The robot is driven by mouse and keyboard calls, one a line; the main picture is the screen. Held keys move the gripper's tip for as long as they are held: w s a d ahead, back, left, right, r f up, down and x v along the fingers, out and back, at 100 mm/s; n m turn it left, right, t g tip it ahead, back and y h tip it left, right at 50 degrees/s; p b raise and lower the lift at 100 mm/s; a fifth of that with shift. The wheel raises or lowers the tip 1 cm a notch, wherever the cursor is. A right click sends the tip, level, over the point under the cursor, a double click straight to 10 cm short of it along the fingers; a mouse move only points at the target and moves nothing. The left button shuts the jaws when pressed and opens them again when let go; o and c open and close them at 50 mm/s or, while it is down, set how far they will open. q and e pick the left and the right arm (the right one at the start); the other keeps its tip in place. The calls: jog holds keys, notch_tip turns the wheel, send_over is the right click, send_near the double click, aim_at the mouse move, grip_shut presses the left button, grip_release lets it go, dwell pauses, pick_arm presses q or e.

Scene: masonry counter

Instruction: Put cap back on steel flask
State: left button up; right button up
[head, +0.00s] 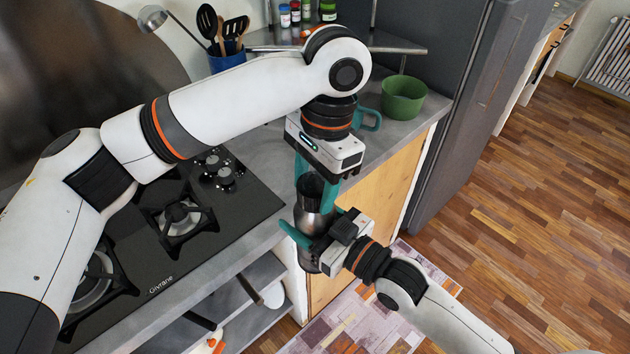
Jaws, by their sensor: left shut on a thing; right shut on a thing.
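The steel flask (312,225) is held upright in front of the counter edge, with its lower part darker. My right gripper (308,240) is shut on its body from the right, teal fingers around it. The black cap (312,188) is directly above the flask mouth, in line with it. My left gripper (318,190) points down from above and is shut on the cap. The cap appears to meet the top of the flask, but I cannot tell whether it is seated. The fingers hide part of the cap and flask.
A black gas hob (215,235) fills the counter at left. A green bowl (403,97) sits on the counter at right, beside a teal handle (370,119) partly behind my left gripper. A blue utensil holder (227,62) stands at the back. Open shelves (255,315) lie below the counter.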

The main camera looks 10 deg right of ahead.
pick_arm(q)
jog(key=m, duration=0.4)
jog(key=shift+w+m+t, duration=0.15)
jog(key=shift+m+t, duration=0.25)
jog(key=m, duration=0.4)
jog(key=shift+m+t, duration=0.3)
jog(key=m, duration=0.6)
jog(key=shift+w+m+t+h, duration=0.1)
jog(key=shift+m+t+h, duration=0.2)
jog(key=shift+m+t, duration=0.1)
jog(key=m, duration=0.6)
jog(key=shift+m+h, duration=0.3)
jog(key=shift+h, duration=0.1)
jog(key=m, duration=0.4)
jog(key=shift+h, duration=0.4)
jog(key=m, duration=0.4)
jog(key=shift+m, duration=0.3)
jog(key=o, duration=0.9)
jog(key=shift+d, duration=0.1)
jog(key=shift+o, duration=0.2)
